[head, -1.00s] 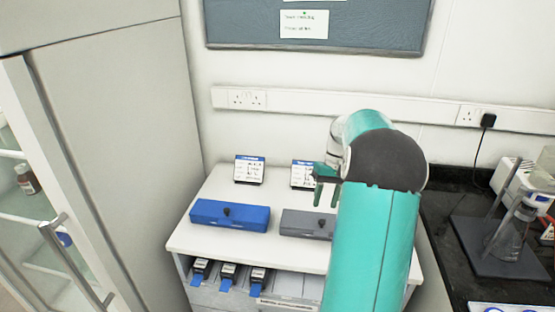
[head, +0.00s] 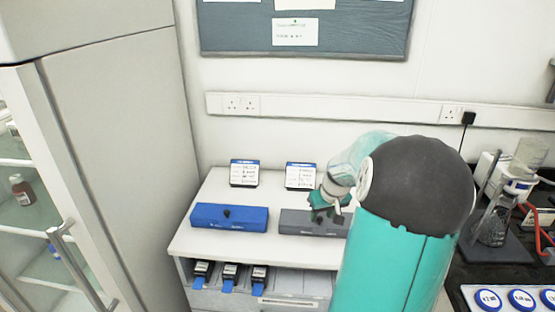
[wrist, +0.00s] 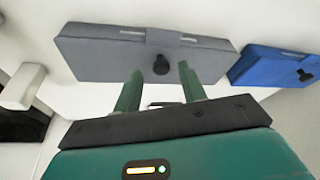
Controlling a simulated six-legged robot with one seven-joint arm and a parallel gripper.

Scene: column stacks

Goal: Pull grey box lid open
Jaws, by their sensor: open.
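The grey box (head: 300,224) lies on the white cabinet top, right of the blue box, with my arm covering its right part in the head view. In the wrist view the grey box (wrist: 105,55) shows whole, its lid closed, with a black knob (wrist: 160,66) at the middle of its near edge.
A blue box (head: 230,217) with a black knob stands left of the grey one. Two small cards (head: 244,173) stand behind the boxes. Black-and-blue items (head: 230,276) sit on the shelf below. A tall cabinet (head: 120,120) is at left, a dark bench with glassware (head: 495,220) at right.

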